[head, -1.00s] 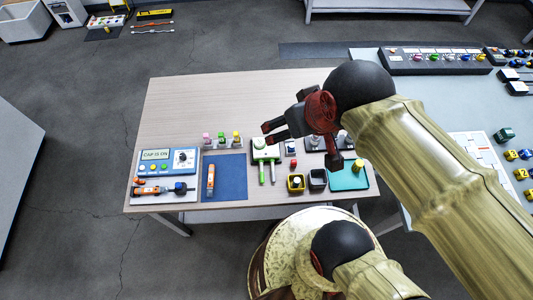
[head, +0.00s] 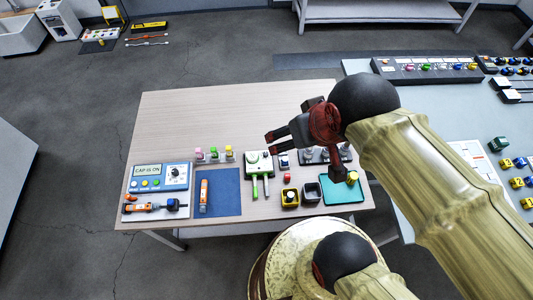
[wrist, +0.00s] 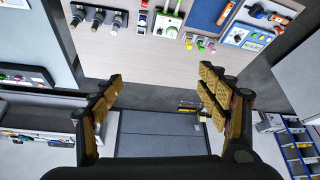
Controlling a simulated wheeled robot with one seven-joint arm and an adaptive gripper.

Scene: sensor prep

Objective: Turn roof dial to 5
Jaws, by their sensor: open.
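A blue panel (head: 160,176) with a "CAP IS ON" display, coloured buttons and a dark round dial (head: 175,170) stands at the table's left end. The panel also shows in the wrist view (wrist: 236,36), upper right. No label shows which of these is the roof dial, and no dial numbers are legible. My gripper (head: 269,145) is open and empty, above the table near the white and green device. Its spread fingers also show in the wrist view (wrist: 160,76).
A second table (head: 430,105) stands at right.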

